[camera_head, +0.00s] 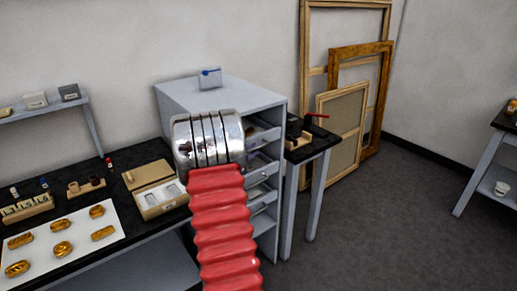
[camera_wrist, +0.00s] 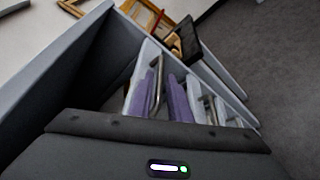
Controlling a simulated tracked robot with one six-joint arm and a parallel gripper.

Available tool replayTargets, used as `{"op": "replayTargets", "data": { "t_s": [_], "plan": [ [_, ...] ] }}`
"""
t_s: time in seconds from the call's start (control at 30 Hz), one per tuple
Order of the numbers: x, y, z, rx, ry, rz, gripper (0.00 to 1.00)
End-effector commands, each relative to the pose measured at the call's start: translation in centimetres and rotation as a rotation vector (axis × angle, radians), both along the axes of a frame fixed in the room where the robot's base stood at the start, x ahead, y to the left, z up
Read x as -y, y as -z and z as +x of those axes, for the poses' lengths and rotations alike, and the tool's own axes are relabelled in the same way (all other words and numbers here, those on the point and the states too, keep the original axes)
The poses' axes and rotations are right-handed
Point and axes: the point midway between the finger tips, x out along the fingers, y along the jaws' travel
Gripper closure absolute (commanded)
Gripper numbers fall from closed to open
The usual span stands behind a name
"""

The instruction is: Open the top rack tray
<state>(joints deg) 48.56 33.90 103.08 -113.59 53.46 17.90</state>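The grey rack (camera_head: 225,92) stands against the wall, with several shallow trays stacked in its right-facing open front. The top rack tray (camera_head: 264,136) shows partly beside my arm, just under the rack's top; I cannot tell how far it sits in or out. The dark body of my gripper (camera_wrist: 158,128) fills the bottom of that view, close in front of the trays.
A small grey box (camera_head: 209,78) sits on the rack. A side table (camera_head: 318,158) with a red-handled tool stands right of it, before leaning frames (camera_head: 345,125). A bench at left holds a white mat (camera_head: 35,236) with gilt pieces and an open case (camera_head: 155,190).

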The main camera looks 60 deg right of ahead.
Motion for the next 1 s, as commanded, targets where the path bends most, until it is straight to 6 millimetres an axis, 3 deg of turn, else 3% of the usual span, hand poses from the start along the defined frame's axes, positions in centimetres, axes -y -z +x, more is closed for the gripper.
{"op": "replayTargets", "data": {
  "t_s": [0.2, 0.4, 0.73, 1.0],
  "plan": [
    [3.3, 0.7, -0.5, 0.000, 0.002, 0.000, 0.83],
    [5.0, 1.1, -0.7, 0.001, 0.002, 0.000, 0.83],
    [5.2, 1.2, -0.7, 0.001, 0.001, -0.001, 0.83],
    [5.2, 1.2, -0.7, 0.001, 0.002, 0.000, 1.00]
  ]
}}
